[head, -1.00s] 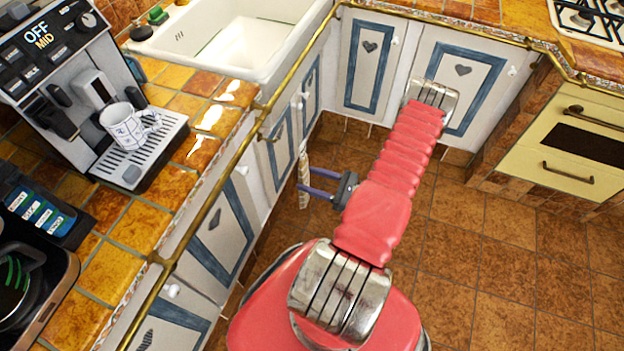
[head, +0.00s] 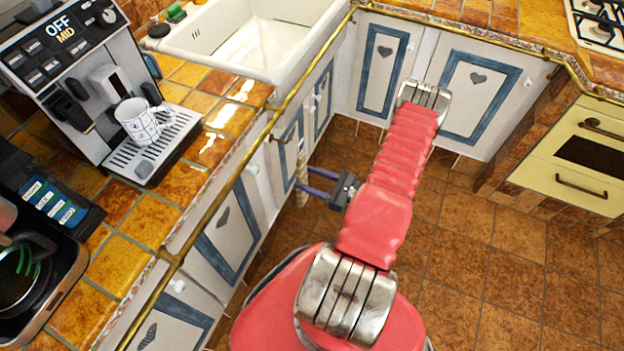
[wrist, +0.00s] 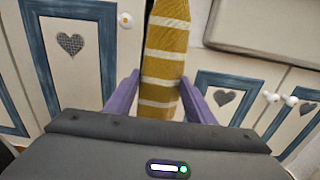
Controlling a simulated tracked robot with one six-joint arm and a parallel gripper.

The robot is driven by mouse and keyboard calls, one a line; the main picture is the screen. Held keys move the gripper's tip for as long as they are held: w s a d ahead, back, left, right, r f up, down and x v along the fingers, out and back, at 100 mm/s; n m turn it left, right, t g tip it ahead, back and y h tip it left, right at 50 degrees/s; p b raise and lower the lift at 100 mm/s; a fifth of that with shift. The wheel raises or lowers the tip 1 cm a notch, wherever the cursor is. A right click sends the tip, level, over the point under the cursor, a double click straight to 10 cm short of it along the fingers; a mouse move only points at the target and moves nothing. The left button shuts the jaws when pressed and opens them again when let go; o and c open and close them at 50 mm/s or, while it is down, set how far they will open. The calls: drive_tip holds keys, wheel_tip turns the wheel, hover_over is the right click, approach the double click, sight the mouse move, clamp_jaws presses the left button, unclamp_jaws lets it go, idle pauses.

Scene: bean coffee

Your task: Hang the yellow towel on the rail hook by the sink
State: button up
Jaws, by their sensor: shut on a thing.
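The yellow towel (wrist: 165,50) has white stripes and hangs between the two purple fingers of my gripper (wrist: 160,82) in the wrist view. In the head view my gripper (head: 303,180) is shut on the towel (head: 302,168), which shows as a narrow, nearly edge-on strip. The towel hangs upright in front of the cabinet doors, below counter height. The brass rail (head: 228,165) runs along the counter edge, to the left of the towel. A small hook (head: 268,136) seems to hang from the rail near the sink. The gap between towel and hook is hard to judge.
The white sink (head: 265,40) is set in the tiled counter behind the rail. A coffee machine (head: 95,95) with a white cup (head: 138,120) stands on the counter at left. White and blue cabinets (head: 478,90) close the corner. Tiled floor (head: 480,270) is open at right.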

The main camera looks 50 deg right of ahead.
drive_tip(key=w+a+f, duration=0.1)
drive_tip(key=w+a, duration=0.1)
drive_tip(key=w, duration=0.4)
drive_tip(key=shift+w+f, duration=0.25)
drive_tip(key=shift+f, duration=0.15)
idle(0.9)
drive_tip(key=shift+a, duration=0.1)
idle(0.4)
drive_tip(key=o, duration=1.2)
drive_tip(key=shift+c, duration=0.2)
drive_tip(key=shift+s, duration=0.15)
